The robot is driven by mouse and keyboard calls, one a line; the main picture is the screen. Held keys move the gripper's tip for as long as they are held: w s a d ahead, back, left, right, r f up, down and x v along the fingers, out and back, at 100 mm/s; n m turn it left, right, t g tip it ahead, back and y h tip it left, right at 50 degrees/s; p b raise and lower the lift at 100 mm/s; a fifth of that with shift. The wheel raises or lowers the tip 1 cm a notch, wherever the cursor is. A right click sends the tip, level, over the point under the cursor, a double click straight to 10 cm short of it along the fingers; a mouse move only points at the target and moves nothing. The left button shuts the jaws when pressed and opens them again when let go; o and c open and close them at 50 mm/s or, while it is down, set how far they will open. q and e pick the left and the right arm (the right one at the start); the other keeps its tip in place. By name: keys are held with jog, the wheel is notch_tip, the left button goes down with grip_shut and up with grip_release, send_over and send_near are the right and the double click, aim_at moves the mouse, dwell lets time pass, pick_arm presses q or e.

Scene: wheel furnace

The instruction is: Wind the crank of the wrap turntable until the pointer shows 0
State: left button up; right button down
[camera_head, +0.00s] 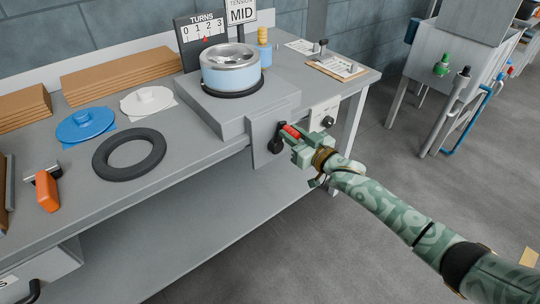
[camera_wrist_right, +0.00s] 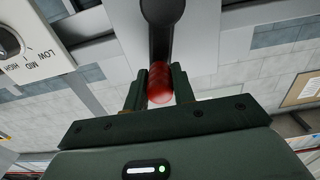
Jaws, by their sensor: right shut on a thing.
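The wrap turntable (camera_head: 231,76) sits on a grey block on the bench, with a roll of light blue wrap and a silvery top. Its crank (camera_head: 276,142) is on the block's front plate, a dark arm with a red grip (camera_head: 290,131). My right gripper (camera_head: 298,139) is shut on the red grip; in the right wrist view its fingers (camera_wrist_right: 157,92) stand on both sides of the grip (camera_wrist_right: 160,78). The TURNS scale (camera_head: 202,28) reads 0 to 3, and its red pointer (camera_head: 206,39) sits near the 2. My left gripper is not in view.
A TENSION sign (camera_head: 241,14) reads MID; a knob box (camera_head: 323,117) is right of the crank. The bench holds a black ring (camera_head: 104,154), a blue lidded disc (camera_head: 86,125), a white disc (camera_head: 148,100), cardboard (camera_head: 128,73) and an orange-handled tool (camera_head: 46,191).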

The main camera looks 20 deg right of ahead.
jog(key=shift+s+f, duration=0.1)
jog(key=shift+f, duration=0.2)
